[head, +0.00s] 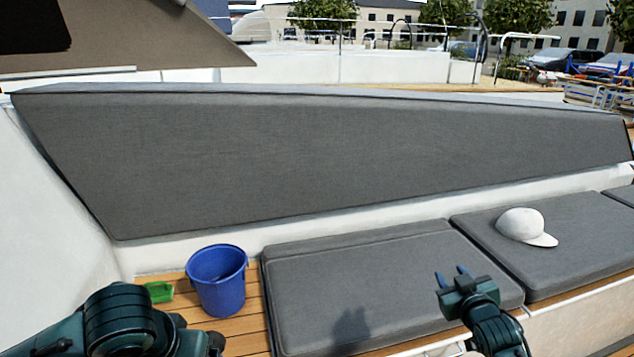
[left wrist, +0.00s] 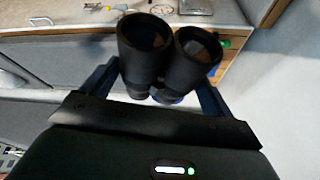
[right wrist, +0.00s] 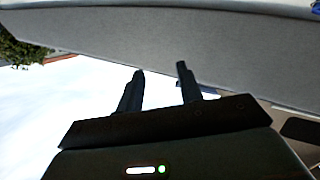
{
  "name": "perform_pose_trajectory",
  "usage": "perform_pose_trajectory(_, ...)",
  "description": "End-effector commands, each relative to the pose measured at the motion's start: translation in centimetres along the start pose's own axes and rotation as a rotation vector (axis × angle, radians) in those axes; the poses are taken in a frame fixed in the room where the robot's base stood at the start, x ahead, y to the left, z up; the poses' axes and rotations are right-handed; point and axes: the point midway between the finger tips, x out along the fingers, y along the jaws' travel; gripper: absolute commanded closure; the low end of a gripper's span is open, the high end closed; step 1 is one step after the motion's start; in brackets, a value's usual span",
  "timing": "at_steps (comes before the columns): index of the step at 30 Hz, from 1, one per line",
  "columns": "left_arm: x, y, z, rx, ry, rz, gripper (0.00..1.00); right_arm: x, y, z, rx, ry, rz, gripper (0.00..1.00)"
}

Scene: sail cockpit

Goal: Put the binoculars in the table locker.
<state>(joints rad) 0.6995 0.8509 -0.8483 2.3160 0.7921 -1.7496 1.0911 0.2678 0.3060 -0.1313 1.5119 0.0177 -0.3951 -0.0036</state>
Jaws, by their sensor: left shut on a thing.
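The black binoculars (left wrist: 143,62) are between the fingers of my left gripper (left wrist: 155,85) in the left wrist view, with their two large lenses facing up in the picture. My left gripper is shut on them. In the head view only my left arm shows at the lower left; its gripper and the binoculars are out of that view. My right gripper (head: 452,273) is open and empty above the seat cushions. Its spread fingers also show in the right wrist view (right wrist: 160,70). I cannot make out the table locker in any view.
A blue bucket (head: 216,282) and a green object (head: 158,292) stand on the wooden slats. A white cap (head: 524,227) lies on the right grey cushion (head: 590,215). The left cushion (head: 370,285) is bare. A long grey backrest (head: 320,150) rises behind.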

Motion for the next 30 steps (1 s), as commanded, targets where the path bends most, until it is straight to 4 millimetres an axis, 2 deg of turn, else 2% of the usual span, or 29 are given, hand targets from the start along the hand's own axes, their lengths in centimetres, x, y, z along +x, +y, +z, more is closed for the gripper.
perform_pose_trajectory(1,-0.1,0.0,-0.1,-0.001,0.004,0.001,0.62,-1.4,-2.0,2.0,0.006,-0.025,-0.031,0.64)
perform_pose_trajectory(6,-0.1,0.0,-0.1,-0.001,0.004,0.001,0.62,-6.7,-7.8,7.4,0.035,-0.096,-0.123,0.64)
perform_pose_trajectory(8,-0.1,0.0,-0.1,-0.001,0.003,0.001,0.62,-8.9,-9.8,9.0,0.049,-0.122,-0.154,0.64)
perform_pose_trajectory(12,-0.1,0.0,-0.1,-0.002,0.003,0.001,0.62,-14.5,-13.9,12.3,0.092,-0.185,-0.224,0.64)
perform_pose_trajectory(15,-0.1,0.0,-0.1,-0.002,0.003,0.001,0.62,-18.6,-16.3,13.9,0.127,-0.230,-0.266,0.64)
perform_pose_trajectory(18,-0.1,0.0,-0.1,-0.002,0.003,0.001,0.62,-22.3,-18.2,15.0,0.161,-0.270,-0.299,0.64)
perform_pose_trajectory(22,-0.1,0.0,-0.1,-0.002,0.003,0.001,0.62,-26.1,-19.8,15.7,0.199,-0.311,-0.327,0.64)
perform_pose_trajectory(25,-0.1,0.0,-0.1,-0.002,0.003,0.001,0.62,-27.9,-20.5,15.9,0.219,-0.331,-0.340,0.64)
perform_pose_trajectory(30,-0.1,-0.1,-0.1,-0.001,0.003,0.000,0.62,-29.2,-21.0,15.9,0.233,-0.345,-0.349,0.64)
